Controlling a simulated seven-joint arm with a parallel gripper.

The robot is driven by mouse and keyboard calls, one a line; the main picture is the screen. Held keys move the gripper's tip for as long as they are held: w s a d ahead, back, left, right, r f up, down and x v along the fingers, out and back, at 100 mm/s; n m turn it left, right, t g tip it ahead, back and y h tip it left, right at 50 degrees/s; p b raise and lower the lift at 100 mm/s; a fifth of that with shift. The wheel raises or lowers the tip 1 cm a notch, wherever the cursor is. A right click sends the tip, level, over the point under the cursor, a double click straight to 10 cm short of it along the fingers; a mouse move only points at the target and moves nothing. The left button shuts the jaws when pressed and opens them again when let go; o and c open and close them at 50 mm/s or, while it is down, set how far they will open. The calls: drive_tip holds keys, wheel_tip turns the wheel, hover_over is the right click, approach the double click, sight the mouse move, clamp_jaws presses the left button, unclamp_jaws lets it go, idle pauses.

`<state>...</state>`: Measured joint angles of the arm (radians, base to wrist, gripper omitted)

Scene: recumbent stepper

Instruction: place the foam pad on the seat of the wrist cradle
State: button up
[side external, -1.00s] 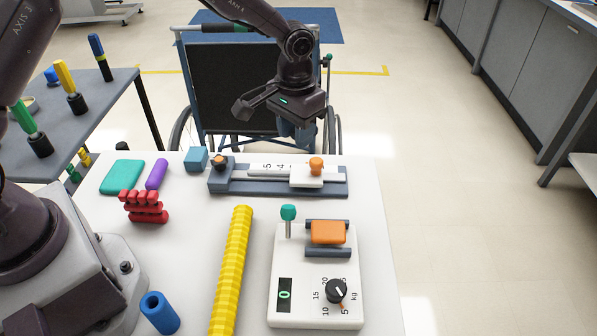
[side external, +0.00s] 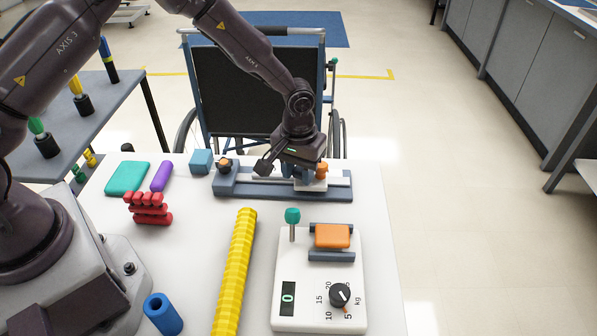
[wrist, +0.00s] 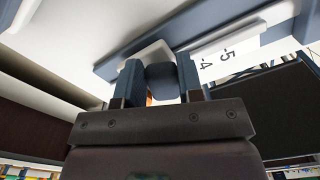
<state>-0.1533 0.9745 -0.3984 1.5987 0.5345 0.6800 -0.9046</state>
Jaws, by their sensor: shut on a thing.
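My gripper (side external: 304,177) points down over the right part of the blue-grey rail device (side external: 240,188). In the wrist view my gripper (wrist: 160,82) has its two blue fingers closed on a dark, rounded pad (wrist: 162,86), which I take for the foam pad. The device has a numbered white scale and a white plate (side external: 311,185) with an orange knob (side external: 321,170); I take this for the wrist cradle and its seat. The plate also shows in the wrist view (wrist: 147,54). The fingers hide part of it, and I cannot tell whether the pad touches it.
A white dial unit (side external: 305,300) with an orange block and teal knob stands in front. A yellow roller (side external: 234,270), red finger piece (side external: 148,208), purple roll (side external: 161,176), teal slab (side external: 127,178) and blue cube (side external: 201,161) lie left. A wheelchair (side external: 255,90) stands behind.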

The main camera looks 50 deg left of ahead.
drive_tip(key=shift+f, duration=0.35)
drive_tip(key=o, duration=1)
drive_tip(key=shift+f, duration=0.15)
drive_tip(key=shift+c, duration=0.2)
